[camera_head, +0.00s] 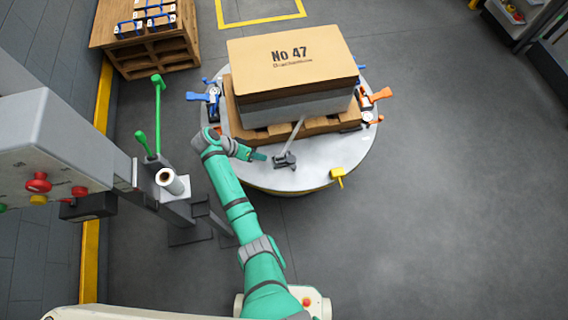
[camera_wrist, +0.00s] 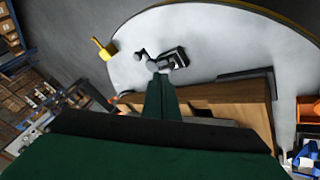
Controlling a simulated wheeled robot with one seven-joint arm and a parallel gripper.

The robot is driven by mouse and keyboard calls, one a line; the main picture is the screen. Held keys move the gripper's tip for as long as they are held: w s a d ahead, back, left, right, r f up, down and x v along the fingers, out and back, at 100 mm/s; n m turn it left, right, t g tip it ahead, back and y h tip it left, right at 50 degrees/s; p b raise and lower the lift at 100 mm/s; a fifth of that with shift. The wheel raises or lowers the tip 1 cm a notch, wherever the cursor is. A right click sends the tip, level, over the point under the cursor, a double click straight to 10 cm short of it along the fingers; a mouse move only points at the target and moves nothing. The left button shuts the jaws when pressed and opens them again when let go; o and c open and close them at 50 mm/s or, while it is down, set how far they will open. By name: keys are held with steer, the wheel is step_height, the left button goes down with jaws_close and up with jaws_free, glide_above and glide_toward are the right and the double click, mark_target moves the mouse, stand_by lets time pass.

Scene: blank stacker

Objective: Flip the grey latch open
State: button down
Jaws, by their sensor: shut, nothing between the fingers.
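The grey latch (camera_head: 285,160) sits on the front part of the round pale turntable (camera_head: 250,177). Its thin lever leans up and right toward the pallet and box in the head view. The latch also shows in the wrist view (camera_wrist: 177,58), just beyond my fingertips. My gripper (camera_head: 259,156) is shut and empty, a little left of the latch base in the head view. In the wrist view, my closed green fingers (camera_wrist: 161,78) point at the latch and overlap its near end. I cannot tell whether they touch it.
A large cardboard box (camera_head: 290,65) stands on a wooden pallet (camera_head: 240,128) on the turntable. A blue latch (camera_head: 207,97), an orange latch (camera_head: 376,97) and a yellow handle (camera_head: 338,176) sit around the rim. A machine with a green lever (camera_head: 158,110) stands left. Floor at right is clear.

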steer(key=shift+f, duration=0.1)
steer(key=x, duration=0.9)
steer(key=shift+d+f, duration=0.15)
steer(key=d, duration=0.2)
steer(key=shift+s+d+f, duration=0.2)
steer(key=shift+s+d, duration=0.1)
steer(key=shift+s, duration=0.1)
steer(key=shift+s+d, duration=0.2)
steer(key=shift+d, duration=0.5)
